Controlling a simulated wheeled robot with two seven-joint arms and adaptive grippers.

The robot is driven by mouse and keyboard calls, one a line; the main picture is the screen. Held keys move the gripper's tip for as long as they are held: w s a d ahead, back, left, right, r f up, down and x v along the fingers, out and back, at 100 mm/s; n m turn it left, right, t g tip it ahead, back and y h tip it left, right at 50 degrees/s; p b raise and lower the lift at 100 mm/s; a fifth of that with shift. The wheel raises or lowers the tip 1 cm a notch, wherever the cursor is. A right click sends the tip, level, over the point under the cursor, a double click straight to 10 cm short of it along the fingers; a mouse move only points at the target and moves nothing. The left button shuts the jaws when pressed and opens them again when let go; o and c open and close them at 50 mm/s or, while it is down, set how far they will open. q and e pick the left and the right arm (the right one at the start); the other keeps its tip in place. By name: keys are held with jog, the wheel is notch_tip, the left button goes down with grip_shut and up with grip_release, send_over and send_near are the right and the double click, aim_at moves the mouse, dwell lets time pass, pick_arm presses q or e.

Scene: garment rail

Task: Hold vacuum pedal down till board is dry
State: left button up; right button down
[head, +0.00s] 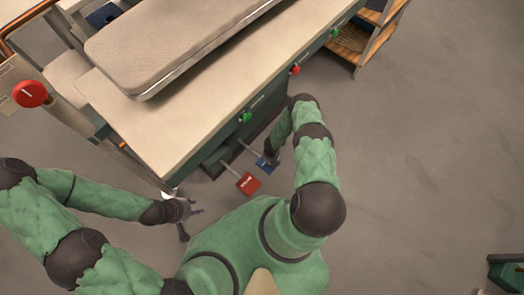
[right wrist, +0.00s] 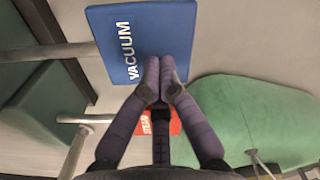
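The blue vacuum pedal (head: 271,165) juts out low at the front of the ironing table; it also shows in the right wrist view (right wrist: 135,38), lettered VACUUM. My right gripper (right wrist: 160,84) has its fingertips together, over the lower edge of the blue pedal; whether they press on it cannot be told. In the head view my right forearm reaches to this pedal and mostly hides that gripper. The padded grey-beige board (head: 180,35) lies above the table; whether it is damp cannot be told. My left gripper (head: 194,211) is open and empty, left of the pedals.
A red pedal (head: 249,184) sits just beside the blue one and shows partly behind my fingers in the right wrist view (right wrist: 148,122). The table (head: 190,110) has green and red knobs along its front. A wooden shelf (head: 353,42) stands at the top right.

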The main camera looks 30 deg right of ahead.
jog(key=shift+f, duration=0.1)
notch_tip(320, 180, down, 7)
dwell(1.4)
jog(key=shift+s+a, duration=0.1)
dwell(2.8)
notch_tip(320, 180, up, 10)
jog(key=p, duration=0.8)
jog(key=shift+p, duration=0.35)
dwell(0.5)
